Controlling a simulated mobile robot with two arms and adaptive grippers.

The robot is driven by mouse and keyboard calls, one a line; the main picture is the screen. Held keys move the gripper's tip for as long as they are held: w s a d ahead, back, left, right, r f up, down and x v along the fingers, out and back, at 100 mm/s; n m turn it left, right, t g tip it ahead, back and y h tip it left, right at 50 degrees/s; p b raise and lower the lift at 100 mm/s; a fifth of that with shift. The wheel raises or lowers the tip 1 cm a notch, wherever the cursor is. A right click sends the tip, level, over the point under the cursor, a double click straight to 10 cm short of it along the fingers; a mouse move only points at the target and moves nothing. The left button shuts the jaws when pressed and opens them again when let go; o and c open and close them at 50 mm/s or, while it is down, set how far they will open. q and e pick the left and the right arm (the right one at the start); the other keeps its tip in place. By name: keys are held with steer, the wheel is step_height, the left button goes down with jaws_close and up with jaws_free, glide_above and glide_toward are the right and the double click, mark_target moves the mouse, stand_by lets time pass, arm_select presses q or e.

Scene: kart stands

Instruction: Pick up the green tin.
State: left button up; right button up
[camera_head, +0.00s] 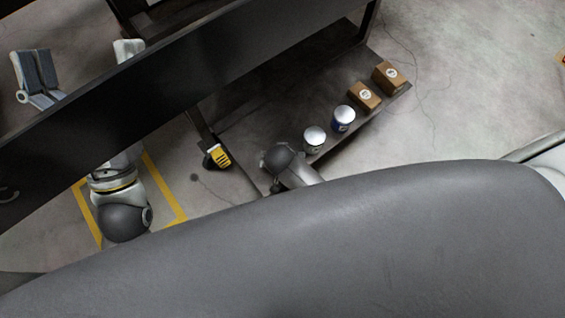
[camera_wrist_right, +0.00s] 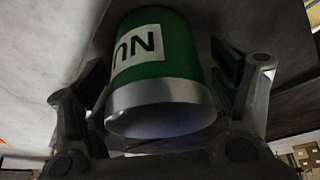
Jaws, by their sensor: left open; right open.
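The green tin (camera_wrist_right: 178,40) fills the middle of the right wrist view. It has a white label with dark letters and a silver rim at the end nearer the camera. My right gripper (camera_wrist_right: 160,92) is open, with one finger on each side of the tin. I cannot tell whether either finger touches it. I cannot make out the green tin or the right gripper in the head view. My left gripper (camera_head: 37,72) is open and empty at the far left of the head view, beyond a long dark panel.
A low dark shelf (camera_head: 334,145) holds a silver-topped can (camera_head: 314,139), a blue can (camera_head: 343,119) and two brown boxes (camera_head: 364,96) (camera_head: 388,76) in a row. A long dark panel (camera_head: 200,70) crosses the head view. A yellow-marked caster (camera_head: 218,157) stands on the floor.

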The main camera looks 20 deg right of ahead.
steer(key=shift+f, duration=0.25)
steer(key=c, duration=1.2)
steer(key=shift+c, duration=0.6)
steer(key=shift+w+r, duration=0.1)
steer(key=shift+r, duration=0.05)
